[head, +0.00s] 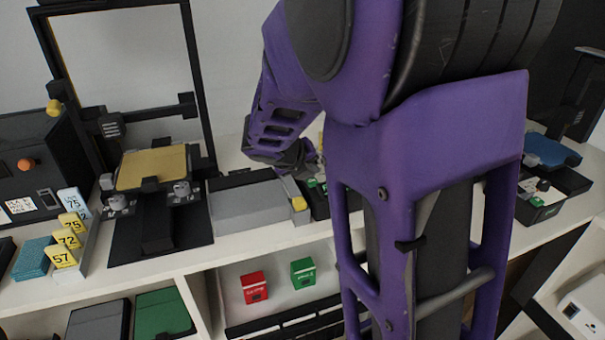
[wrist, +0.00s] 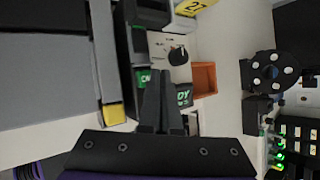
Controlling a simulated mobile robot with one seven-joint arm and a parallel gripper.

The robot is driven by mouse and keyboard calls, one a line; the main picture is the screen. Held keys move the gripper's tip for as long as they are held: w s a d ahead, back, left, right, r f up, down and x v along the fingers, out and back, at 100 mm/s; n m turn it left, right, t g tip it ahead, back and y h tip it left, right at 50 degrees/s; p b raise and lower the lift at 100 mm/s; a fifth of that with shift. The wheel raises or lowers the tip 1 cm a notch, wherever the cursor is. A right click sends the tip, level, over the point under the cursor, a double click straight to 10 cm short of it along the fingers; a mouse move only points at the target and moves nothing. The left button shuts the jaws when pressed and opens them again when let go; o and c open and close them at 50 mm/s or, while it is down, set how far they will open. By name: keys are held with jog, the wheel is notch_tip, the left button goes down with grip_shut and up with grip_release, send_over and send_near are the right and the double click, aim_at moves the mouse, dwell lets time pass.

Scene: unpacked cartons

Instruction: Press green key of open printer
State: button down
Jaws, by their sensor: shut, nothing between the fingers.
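An open-frame printer (head: 152,168) with a yellow bed stands at the left in the head view. My gripper (wrist: 160,74) is shut and empty, with its fingers over a small control box (wrist: 165,45) that has a dark knob. A green key-like patch (wrist: 143,77) shows left of the fingertips, and a green label with white letters (wrist: 184,96) shows right of them. The fingers partly cover the space between, so I cannot tell whether they touch anything. In the head view my gripper is mostly hidden by my arm, near a green patch (head: 312,183).
A grey case (head: 250,205) with a yellow corner lies beside the gripper. An orange tray (wrist: 204,79) sits right of the control box. Another printer with a blue bed (head: 552,150) stands at the right. Red (head: 254,286) and green (head: 303,272) boxes lie on the lower shelf.

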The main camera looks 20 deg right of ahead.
jog(key=shift+f, duration=0.15)
jog(key=shift+f, duration=0.3)
